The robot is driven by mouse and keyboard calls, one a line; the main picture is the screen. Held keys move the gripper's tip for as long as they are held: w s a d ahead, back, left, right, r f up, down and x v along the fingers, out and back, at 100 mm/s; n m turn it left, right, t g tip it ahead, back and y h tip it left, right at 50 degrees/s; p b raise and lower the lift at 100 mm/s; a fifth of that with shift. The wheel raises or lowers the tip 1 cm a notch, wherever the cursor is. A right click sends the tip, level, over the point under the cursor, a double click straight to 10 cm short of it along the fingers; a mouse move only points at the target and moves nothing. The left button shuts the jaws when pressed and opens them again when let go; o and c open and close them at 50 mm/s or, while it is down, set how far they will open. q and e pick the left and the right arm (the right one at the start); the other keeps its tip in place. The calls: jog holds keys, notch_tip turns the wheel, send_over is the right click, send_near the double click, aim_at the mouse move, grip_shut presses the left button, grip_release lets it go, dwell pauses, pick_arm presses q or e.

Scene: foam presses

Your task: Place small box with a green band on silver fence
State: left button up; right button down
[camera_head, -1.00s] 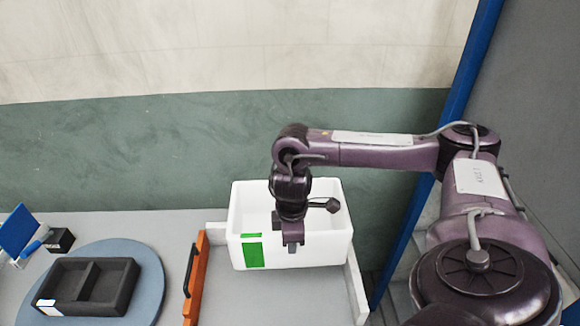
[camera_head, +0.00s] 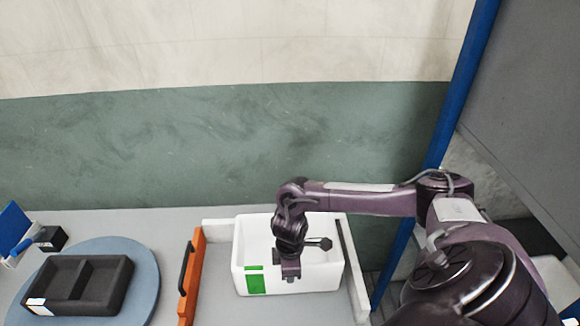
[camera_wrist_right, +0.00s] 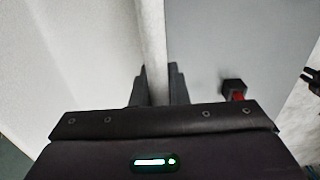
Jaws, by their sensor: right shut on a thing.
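The white open-topped box with a green band (camera_head: 320,278) is in the head view, upright within the outline of a pale low-walled frame (camera_head: 356,285), which looks like the silver fence. My right gripper (camera_head: 291,270) is shut on the box's front wall, just right of the green patch. In the right wrist view, the fingers (camera_wrist_right: 159,92) pinch the thin white wall (camera_wrist_right: 152,35) from both sides. The box hides much of the frame's back wall and floor, and I cannot tell whether its underside touches the surface. My left gripper is not in view.
An orange bar (camera_head: 193,280) with a black handle edges the frame's left side. A black two-compartment tray (camera_head: 82,285) sits on a blue-grey round disc (camera_head: 148,285) at left. A blue post (camera_head: 410,230) stands at right. A small black-and-red thing (camera_wrist_right: 234,90) shows in the wrist view.

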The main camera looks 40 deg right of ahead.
jog(key=shift+f, duration=0.55)
jog(key=c, duration=1.4)
grip_release()
jog(key=shift+r, duration=0.6)
notch_tip(320, 180, up, 5)
jog(key=shift+w+r+b, duration=0.15)
jog(key=shift+r+b, duration=0.05)
jog(key=shift+b, duration=0.3)
notch_tip(320, 180, up, 5)
jog(key=shift+f+p, duration=0.2)
jog(key=shift+p, duration=0.8)
jog(key=shift+r, duration=0.6)
